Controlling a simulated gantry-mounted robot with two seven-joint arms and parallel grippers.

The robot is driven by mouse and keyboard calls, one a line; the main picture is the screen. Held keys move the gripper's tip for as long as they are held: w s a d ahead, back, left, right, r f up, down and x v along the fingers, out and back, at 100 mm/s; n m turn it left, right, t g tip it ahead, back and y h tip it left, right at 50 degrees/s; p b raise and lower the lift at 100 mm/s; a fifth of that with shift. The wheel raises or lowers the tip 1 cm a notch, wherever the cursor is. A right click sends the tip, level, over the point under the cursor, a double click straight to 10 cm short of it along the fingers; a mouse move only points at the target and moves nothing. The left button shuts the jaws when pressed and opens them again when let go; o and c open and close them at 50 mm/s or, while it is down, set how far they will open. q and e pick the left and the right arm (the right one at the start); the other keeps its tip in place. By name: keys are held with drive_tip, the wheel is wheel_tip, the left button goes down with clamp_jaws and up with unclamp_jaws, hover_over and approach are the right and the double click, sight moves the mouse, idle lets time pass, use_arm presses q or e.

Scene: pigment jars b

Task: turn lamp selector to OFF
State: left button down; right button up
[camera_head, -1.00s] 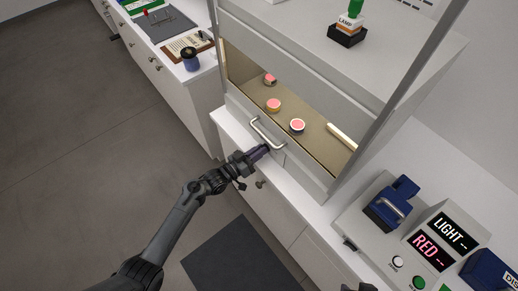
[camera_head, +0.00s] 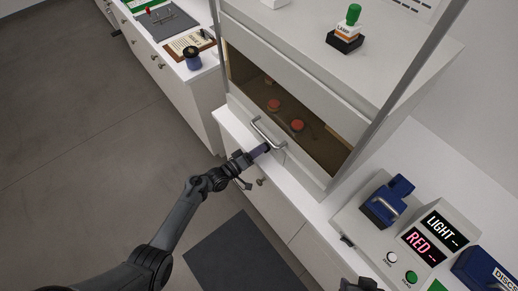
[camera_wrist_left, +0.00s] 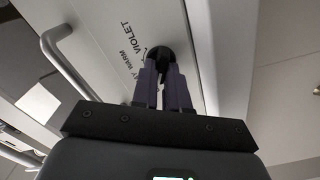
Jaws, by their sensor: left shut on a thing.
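The lamp selector (camera_wrist_left: 157,53) is a round black knob on the white front panel of the booth, seen in the left wrist view. Lettering beside it reads VIOLET and, partly covered, what looks like DAY and WARM; no OFF mark can be read. My left gripper (camera_wrist_left: 164,82) has its two purple fingers closed on the knob. In the head view my left gripper (camera_head: 261,150) is at the panel just below the metal handle, and hides most of the knob. Only a dark bit of my right gripper (camera_head: 362,285) shows at the bottom edge.
The metal handle (camera_head: 268,133) sits close above the left gripper. The booth interior (camera_head: 314,143) is dim and holds several red-topped jars (camera_head: 297,125). A console with LIGHT and RED displays (camera_head: 422,241) stands at the right. A green-handled LAMP stamp (camera_head: 347,30) is on top.

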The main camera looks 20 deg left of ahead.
idle(0.5)
use_arm(q)
drive_tip(key=c, duration=1.1)
unclamp_jaws()
drive_tip(key=shift+c, duration=0.2)
drive_tip(key=v, duration=1)
drive_tip(key=shift+s+a+p, duration=0.2)
drive_tip(key=shift+s+p, duration=0.15)
